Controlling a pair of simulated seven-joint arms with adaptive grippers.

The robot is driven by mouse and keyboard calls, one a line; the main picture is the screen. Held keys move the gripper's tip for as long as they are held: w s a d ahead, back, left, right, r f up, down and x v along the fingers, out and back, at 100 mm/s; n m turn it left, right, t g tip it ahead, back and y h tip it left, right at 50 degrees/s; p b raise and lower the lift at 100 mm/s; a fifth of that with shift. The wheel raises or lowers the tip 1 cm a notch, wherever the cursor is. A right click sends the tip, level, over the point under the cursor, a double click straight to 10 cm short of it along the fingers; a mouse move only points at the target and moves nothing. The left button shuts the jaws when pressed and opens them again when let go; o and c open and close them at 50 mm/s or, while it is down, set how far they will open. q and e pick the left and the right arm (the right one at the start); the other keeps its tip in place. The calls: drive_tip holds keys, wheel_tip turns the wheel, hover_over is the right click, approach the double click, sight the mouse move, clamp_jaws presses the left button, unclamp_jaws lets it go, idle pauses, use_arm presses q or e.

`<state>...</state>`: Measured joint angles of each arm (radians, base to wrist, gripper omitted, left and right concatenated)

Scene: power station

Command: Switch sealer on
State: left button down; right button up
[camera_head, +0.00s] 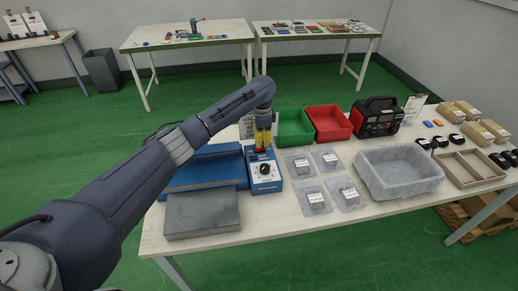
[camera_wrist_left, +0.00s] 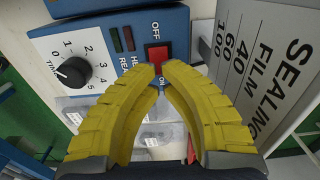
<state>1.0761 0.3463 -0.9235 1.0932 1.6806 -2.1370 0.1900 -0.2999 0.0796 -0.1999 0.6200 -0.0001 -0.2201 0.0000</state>
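The sealer (camera_head: 205,171) is a blue machine on the near table, with a blue control box (camera_head: 265,184) on its right end. Its red rocker switch (camera_wrist_left: 157,51) sits between the OFF and ON labels in the left wrist view. My left gripper (camera_head: 261,148) points down over the back of the control box. Its yellow fingers (camera_wrist_left: 161,68) are closed together, with nothing seen between them. The tips are at the ON side of the switch and hide its lower edge. I cannot tell whether they touch it. My right gripper is in neither view.
A time knob (camera_wrist_left: 75,72) and two dark indicator lamps are beside the switch. A card with sealing settings (camera_wrist_left: 268,70) stands close behind. Green (camera_head: 294,128) and red (camera_head: 329,122) bins, bagged parts (camera_head: 312,197) and a grey tray (camera_head: 398,172) lie to the right.

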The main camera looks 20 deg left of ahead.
sight(262, 148)
use_arm(q)
drive_tip(key=shift+f, duration=1.3)
idle(0.7)
drive_tip(key=shift+r, duration=0.15)
drive_tip(key=shift+r, duration=3.4)
drive_tip(key=shift+r, duration=0.1)
